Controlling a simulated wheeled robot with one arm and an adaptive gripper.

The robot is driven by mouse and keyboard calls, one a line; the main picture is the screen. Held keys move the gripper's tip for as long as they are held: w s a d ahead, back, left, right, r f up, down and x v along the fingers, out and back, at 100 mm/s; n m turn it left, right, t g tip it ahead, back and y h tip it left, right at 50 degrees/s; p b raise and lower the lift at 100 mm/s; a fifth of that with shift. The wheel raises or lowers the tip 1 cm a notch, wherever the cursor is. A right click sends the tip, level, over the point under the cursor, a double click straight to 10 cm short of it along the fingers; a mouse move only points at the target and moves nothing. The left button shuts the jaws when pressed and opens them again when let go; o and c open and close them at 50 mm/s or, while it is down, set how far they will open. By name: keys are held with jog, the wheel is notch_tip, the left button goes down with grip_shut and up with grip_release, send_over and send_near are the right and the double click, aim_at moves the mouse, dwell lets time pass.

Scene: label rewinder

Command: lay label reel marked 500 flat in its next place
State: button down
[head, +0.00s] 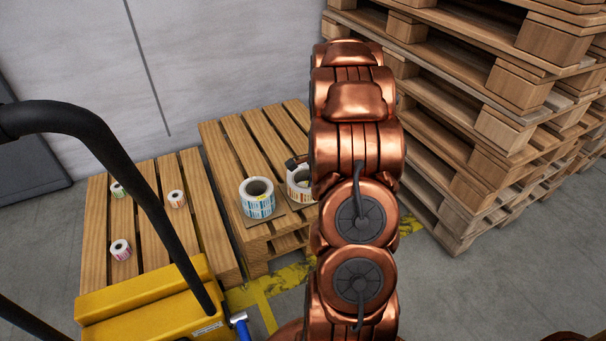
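A large label reel with blue and white labels (257,203) lies flat on a sheet on the right pallet (235,135). Beside it is a second large reel with red-orange labels (298,187), partly hidden behind my copper arm. Three small reels, with green (117,191), orange-red (176,200) and pink (121,251) labels, are on the left pallet (152,225). No marking 500 is legible on any reel. My gripper (296,161) shows only as a small dark part beside the arm, close to the second large reel. Its fingers and any hold are hidden.
A tall stack of wooden pallets (500,120) stands at the right. A yellow machine (145,300) with a black curved handle (110,140) fills the front left. A grey wall rises behind.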

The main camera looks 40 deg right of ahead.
jog(key=shift+s+d+f+m, duration=0.5)
jog(key=shift+f+m, duration=0.1)
jog(key=shift+f, duration=0.1)
jog(key=w+d+b, duration=0.1)
jog(key=w+d, duration=0.1)
jog(key=w, duration=0.2)
jog(key=w+d+f+b, duration=0.1)
jog(key=w+d, duration=0.2)
jog(key=w, duration=0.1)
jog(key=w+d+b, duration=0.1)
jog(key=w+d, duration=0.2)
jog(key=w, duration=0.1)
jog(key=shift+w+d+f, duration=0.15)
jog(key=shift+w+d, duration=0.05)
jog(key=shift+w, duration=0.1)
jog(key=shift+f+b, duration=0.9)
jog(key=shift+f, duration=0.9)
jog(key=shift+w+f+p, duration=0.1)
jog(key=shift+f+p, duration=0.15)
jog(key=shift+p, duration=0.05)
jog(key=c, duration=1)
grip_release()
jog(key=shift+f, duration=0.15)
